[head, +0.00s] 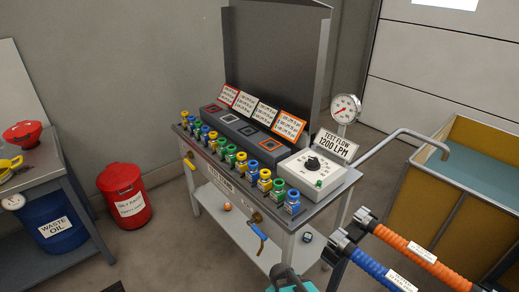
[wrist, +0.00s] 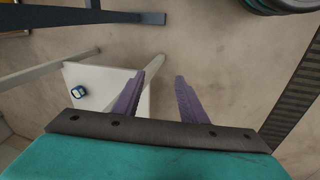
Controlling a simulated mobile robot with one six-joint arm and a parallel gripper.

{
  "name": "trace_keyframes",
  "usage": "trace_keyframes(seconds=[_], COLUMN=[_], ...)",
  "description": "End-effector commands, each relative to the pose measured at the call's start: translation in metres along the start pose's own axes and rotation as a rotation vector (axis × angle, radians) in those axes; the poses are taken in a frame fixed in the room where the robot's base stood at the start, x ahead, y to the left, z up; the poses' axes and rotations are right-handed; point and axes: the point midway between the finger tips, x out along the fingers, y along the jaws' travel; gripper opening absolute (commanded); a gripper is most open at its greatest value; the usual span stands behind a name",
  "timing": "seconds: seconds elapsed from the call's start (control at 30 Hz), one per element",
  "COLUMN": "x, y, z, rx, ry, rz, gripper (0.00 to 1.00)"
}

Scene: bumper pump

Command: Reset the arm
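My gripper (wrist: 158,95) shows in the wrist view with its two purple fingers apart and nothing between them. It points down over bare floor beside the white lower shelf of the test bench. In the head view only a teal part of my arm (head: 290,280) shows at the bottom edge; the fingers are not visible there.
The test bench (head: 262,190) stands in the middle with several coloured couplings along its front edge. Orange hose (head: 405,247) and blue hose (head: 375,268) stand close at the lower right. A yellow-sided tank (head: 425,192) is at right. A red bin (head: 125,200) and blue drum (head: 55,225) are at left.

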Motion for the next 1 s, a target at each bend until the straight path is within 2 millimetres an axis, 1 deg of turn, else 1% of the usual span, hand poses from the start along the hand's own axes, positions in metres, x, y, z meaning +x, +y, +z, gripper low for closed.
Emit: trace_keyframes(seconds=[0.03,0.07,0.1,0.17,0.2,0.27,0.3,0.4,0.43,0.5,0.6,0.7,1.0], x=[0.001,0.001,0.002,0.001,0.000,-0.004,-0.008,-0.018,-0.021,-0.027,-0.032,-0.033,-0.033], y=[-0.001,-0.003,-0.007,-0.014,-0.019,-0.028,-0.035,-0.051,-0.056,-0.063,-0.070,-0.072,-0.072], z=[0.028,0.042,0.062,0.092,0.111,0.139,0.156,0.191,0.198,0.213,0.223,0.226,0.225], rx=[0.056,0.088,0.134,0.201,0.245,0.311,0.353,0.441,0.462,0.501,0.539,0.548,0.545], ry=[-0.060,-0.096,-0.145,-0.219,-0.270,-0.345,-0.393,-0.499,-0.524,-0.573,-0.613,-0.624,-0.622], rz=[-0.031,-0.049,-0.075,-0.115,-0.142,-0.183,-0.210,-0.270,-0.285,-0.313,-0.338,-0.345,-0.343], gripper=[0.38,0.38,0.38,0.38,0.38,0.38,0.38,0.38,0.38,0.38,0.38,0.38,0.38])
